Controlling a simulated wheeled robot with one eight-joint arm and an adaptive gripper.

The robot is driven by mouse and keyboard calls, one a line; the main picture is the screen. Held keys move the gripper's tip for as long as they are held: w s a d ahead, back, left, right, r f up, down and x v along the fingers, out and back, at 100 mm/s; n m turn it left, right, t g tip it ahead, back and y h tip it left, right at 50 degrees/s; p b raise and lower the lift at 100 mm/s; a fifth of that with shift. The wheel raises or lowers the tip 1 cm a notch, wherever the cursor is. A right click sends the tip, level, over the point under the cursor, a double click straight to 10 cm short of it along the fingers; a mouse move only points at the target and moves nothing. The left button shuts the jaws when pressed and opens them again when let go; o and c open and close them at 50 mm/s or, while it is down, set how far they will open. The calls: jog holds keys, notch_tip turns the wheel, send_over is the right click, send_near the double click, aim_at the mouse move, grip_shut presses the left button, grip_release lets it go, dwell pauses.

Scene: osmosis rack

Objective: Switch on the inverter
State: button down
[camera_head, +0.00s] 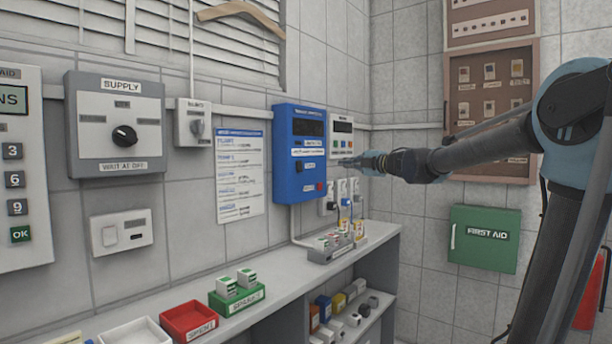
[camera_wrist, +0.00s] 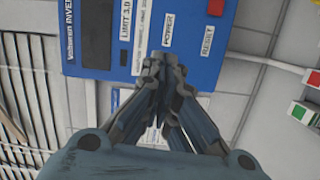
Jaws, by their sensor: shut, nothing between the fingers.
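My gripper (camera_head: 345,162) is shut and empty, pointing at the inverter's front. In the wrist view its fingertips (camera_wrist: 163,60) lie over the panel just below the POWER label and hide what is there. I cannot tell whether they touch.
A white device (camera_head: 342,135) and several small switches sit right of the inverter. A shelf (camera_head: 285,285) below holds trays and small blocks. The supply box (camera_head: 118,122) hangs left, a green first-aid box (camera_head: 484,238) right. The space before the inverter is clear.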

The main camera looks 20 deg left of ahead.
aim_at(298, 172)
jog(key=a+n+g, duration=0.1)
jog(key=s+a+f+n+g, duration=0.1)
jog(key=a, duration=0.1)
jog(key=s+a+f+n+g, duration=0.1)
jog(key=shift+a+g+y, duration=0.25)
jog(key=shift+g+y, duration=0.05)
jog(key=shift+g, duration=0.1)
jog(key=shift+w+a, duration=0.1)
jog(key=x, duration=1.3)
jog(key=shift+w+a, duration=0.25)
jog(key=shift+a, duration=0.05)
